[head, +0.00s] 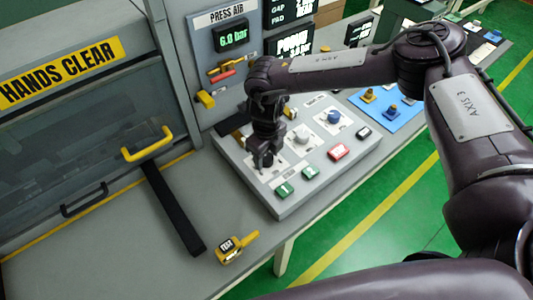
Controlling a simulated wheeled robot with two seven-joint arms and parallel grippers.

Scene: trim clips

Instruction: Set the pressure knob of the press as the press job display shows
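The press's sloped grey control panel (330,178) is in the middle of the head view. My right gripper (264,161) points down over its left part, at or just above the surface. Any knob under it is hidden by the fingers, and I cannot tell whether they are open or shut. A pale knob (301,137) and a blue-grey knob (333,117) sit to its right on white dial plates. The PRESS AIR display (231,37) reads 6.0 bar. A black display (294,43) beside it is partly cut by my arm. My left gripper is not in view.
Green buttons (284,189) and a red button (338,152) line the panel's front. A press guard with a yellow handle (148,144) stands left. A yellow TEST tool (234,247) lies on the bench.

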